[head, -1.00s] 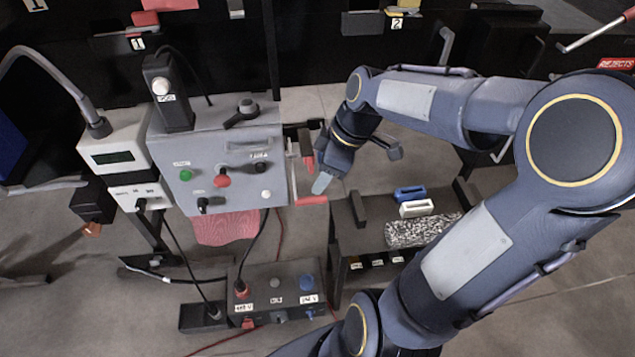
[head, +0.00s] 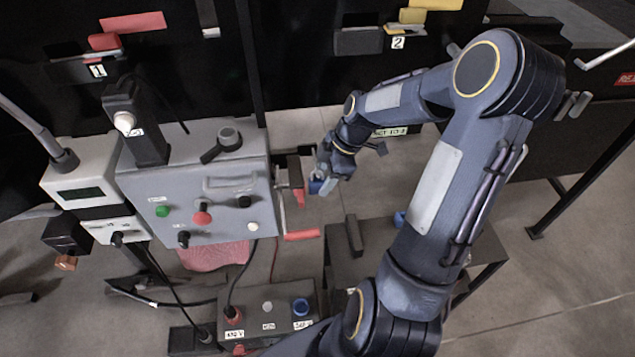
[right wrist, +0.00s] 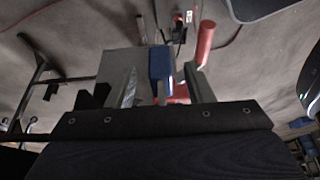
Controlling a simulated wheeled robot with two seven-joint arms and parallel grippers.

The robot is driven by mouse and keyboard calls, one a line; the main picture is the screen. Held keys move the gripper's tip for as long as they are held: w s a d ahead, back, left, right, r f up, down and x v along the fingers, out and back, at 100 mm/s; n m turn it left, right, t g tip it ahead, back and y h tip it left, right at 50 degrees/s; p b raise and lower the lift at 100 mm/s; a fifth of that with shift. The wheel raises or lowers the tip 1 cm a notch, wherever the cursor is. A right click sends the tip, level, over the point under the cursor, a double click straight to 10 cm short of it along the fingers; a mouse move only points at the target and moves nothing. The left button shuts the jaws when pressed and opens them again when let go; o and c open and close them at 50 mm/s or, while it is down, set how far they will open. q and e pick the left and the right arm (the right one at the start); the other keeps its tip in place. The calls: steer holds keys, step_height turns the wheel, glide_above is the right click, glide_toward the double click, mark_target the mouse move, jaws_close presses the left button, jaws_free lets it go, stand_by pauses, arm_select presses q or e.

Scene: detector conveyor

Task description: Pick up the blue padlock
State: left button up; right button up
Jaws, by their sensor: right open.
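The blue padlock (right wrist: 160,62) shows in the right wrist view as a blue block between my two fingers. In the head view a small blue patch, likely the same padlock (head: 315,187), shows at the fingertips, just right of the grey control box (head: 225,190). My right gripper (head: 325,185) is open, its fingers on either side of the padlock; it also shows in the right wrist view (right wrist: 162,86). I cannot tell whether a finger touches it or how it hangs. My left gripper is not in view.
A red-handled lever (head: 302,235) sticks out from the box's right side, close below my right gripper. A dark low table (head: 352,236) stands below my right arm, with a blue item (head: 399,218) partly hidden on it. A socket box (head: 270,307) stands below the control box.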

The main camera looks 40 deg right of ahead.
steer(key=shift+w+a+f, duration=0.1)
steer(key=shift+a+f, duration=0.15)
steer(key=shift+f, duration=0.4)
jaws_close()
steer(key=shift+r, duration=0.1)
